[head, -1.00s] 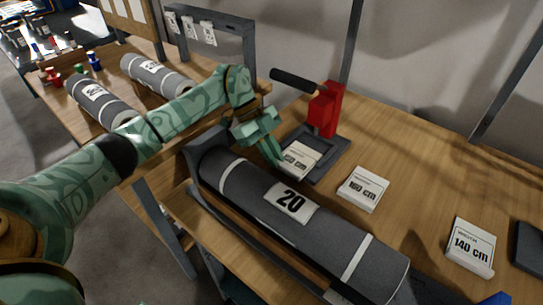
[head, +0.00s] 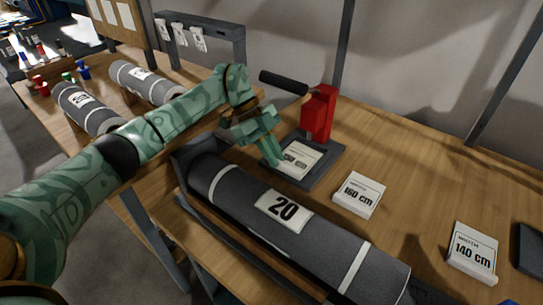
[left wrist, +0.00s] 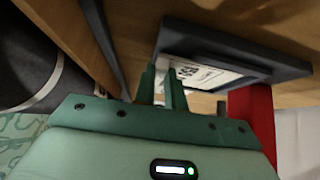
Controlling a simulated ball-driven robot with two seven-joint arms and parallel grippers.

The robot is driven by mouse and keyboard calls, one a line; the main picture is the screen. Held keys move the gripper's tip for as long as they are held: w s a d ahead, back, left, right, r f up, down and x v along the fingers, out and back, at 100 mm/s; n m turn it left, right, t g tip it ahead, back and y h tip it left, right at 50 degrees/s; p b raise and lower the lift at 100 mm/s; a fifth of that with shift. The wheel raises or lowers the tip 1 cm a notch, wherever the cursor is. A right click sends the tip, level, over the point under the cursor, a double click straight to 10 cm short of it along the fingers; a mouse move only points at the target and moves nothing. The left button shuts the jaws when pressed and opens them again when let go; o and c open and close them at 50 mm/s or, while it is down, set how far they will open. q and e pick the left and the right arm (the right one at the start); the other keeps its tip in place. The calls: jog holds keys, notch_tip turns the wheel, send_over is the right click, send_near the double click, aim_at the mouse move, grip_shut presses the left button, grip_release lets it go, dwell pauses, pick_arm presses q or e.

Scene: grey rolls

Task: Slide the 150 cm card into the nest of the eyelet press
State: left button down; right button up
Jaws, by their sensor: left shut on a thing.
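The white card (head: 301,158) lies on the dark grey base (head: 327,171) of the eyelet press, within its raised rim; its print is too small to read. The press has a red body (head: 320,112) and a black lever (head: 284,83). My left gripper (head: 277,160) is shut on the card's left edge. In the left wrist view, the fingers (left wrist: 163,85) meet the card (left wrist: 208,75), which lies over the dark base (left wrist: 230,42), beside the red body (left wrist: 252,115). Whether the card is fully seated is hidden. My right gripper is not in view.
A 160 cm card stack (head: 359,195) and a 140 cm stack (head: 473,252) stand to the right on the wooden bench. A large grey roll marked 20 (head: 330,247) lies in a cradle in front. Two smaller rolls lie at the left.

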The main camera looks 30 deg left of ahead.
pick_arm(q)
jog(key=shift+w+d+b, duration=0.1)
jog(key=shift+w+b, duration=0.35)
jog(key=shift+w, duration=0.15)
jog(key=shift+w, duration=0.1)
jog(key=c, duration=1.4)
grip_release()
jog(key=shift+r, duration=0.1)
jog(key=p+v, duration=0.3)
jog(key=v, duration=1.3)
